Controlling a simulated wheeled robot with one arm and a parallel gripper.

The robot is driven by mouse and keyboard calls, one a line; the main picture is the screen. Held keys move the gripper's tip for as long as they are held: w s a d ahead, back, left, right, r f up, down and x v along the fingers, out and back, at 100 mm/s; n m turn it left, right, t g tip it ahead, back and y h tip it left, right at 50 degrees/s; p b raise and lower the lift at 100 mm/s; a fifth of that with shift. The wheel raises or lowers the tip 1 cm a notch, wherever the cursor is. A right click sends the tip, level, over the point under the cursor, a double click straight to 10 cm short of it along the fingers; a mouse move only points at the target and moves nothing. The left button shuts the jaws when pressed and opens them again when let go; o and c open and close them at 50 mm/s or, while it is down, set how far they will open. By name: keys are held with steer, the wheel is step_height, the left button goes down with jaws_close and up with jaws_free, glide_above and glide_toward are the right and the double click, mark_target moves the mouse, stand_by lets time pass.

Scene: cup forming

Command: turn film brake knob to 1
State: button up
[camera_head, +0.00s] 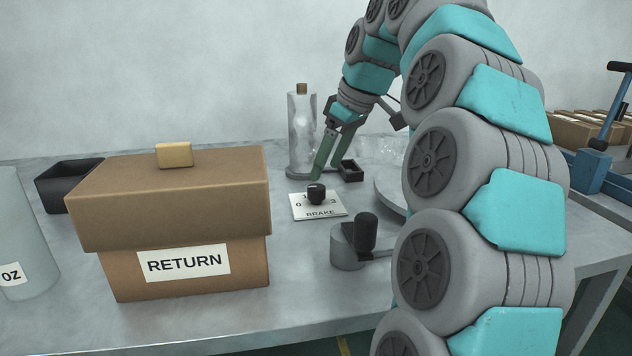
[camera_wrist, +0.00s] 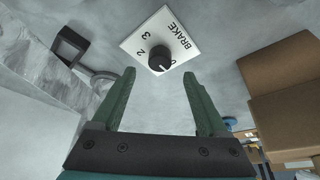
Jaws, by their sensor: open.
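The film brake knob (camera_head: 316,193) is a small black dial on a white plate (camera_head: 325,210) marked BRAKE, lying on the table. In the wrist view the knob (camera_wrist: 160,57) sits just beyond the fingertips, with 2 and 3 readable on the plate (camera_wrist: 180,30). A digit beside the knob is partly covered, and its pointer setting is too small to read surely. My gripper (camera_head: 327,172) is open and empty, with green fingers just behind and above the knob. In the wrist view its fingers (camera_wrist: 158,75) stand apart, not touching the knob.
A cardboard RETURN box (camera_head: 185,225) stands left of the plate. A black handle (camera_head: 366,232) on a grey base stands in front right. Behind are a clear cylinder (camera_head: 302,135) and a small black tray (camera_head: 350,170). A dark bin (camera_head: 62,185) is at far left.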

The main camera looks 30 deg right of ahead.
mark_target(318, 187)
steer(key=shift+x, duration=2.9)
jaws_close()
